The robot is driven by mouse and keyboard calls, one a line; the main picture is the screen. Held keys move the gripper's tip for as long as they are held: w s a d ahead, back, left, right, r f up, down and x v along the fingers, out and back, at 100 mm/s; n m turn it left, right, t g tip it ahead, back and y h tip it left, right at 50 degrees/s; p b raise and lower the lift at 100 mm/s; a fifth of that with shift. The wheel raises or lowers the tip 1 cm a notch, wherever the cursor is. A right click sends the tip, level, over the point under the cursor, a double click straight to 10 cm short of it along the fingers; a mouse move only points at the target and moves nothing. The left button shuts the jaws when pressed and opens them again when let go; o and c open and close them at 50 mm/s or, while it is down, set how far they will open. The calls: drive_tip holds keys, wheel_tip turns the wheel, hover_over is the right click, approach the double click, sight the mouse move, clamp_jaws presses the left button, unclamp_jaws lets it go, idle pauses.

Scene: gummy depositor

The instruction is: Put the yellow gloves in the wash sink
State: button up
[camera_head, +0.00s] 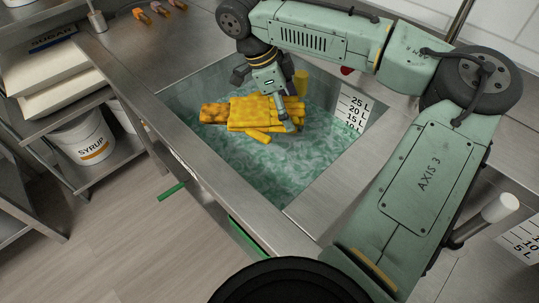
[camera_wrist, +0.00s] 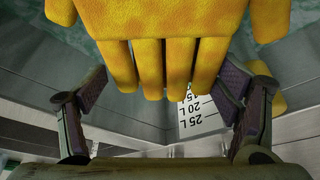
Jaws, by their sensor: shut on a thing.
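The yellow gloves (camera_head: 246,114) hang inside the outline of the wash sink (camera_head: 180,92), over its rippled green water (camera_head: 265,165). I cannot tell whether they touch the water. My gripper (camera_head: 276,112) points down and is shut on the gloves, with its fingers partly hidden by them. In the wrist view the gloves (camera_wrist: 165,25) fill the top, with several glove fingers hanging between the jaws of my gripper (camera_wrist: 163,92). Another yellow part (camera_wrist: 272,22) shows at the upper right.
A volume scale (camera_head: 354,108) marks the sink's right wall. Steel counter rims border the sink. A green handle (camera_head: 172,190) sticks out at the front left. A syrup bucket (camera_head: 84,139) and white sacks (camera_head: 60,75) stand on shelves at the left.

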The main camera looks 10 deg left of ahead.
sight(267, 122)
drive_tip(key=f+b, duration=0.1)
drive_tip(key=f, duration=0.2)
drive_tip(key=f+b, duration=0.2)
drive_tip(key=f, duration=0.2)
drive_tip(key=f+b, duration=0.2)
drive_tip(key=f, duration=0.2)
drive_tip(key=shift+s+a+f, duration=0.15)
drive_tip(key=shift+s+f, duration=0.05)
drive_tip(key=shift+s, duration=0.15)
wheel_tip(267, 122, down, 4)
drive_tip(key=b, duration=0.3)
drive_tip(key=shift+f, duration=0.1)
drive_tip(key=o, duration=1.6)
drive_tip(key=p+v, duration=0.7)
drive_tip(key=v, duration=0.5)
drive_tip(key=shift+p, duration=0.35)
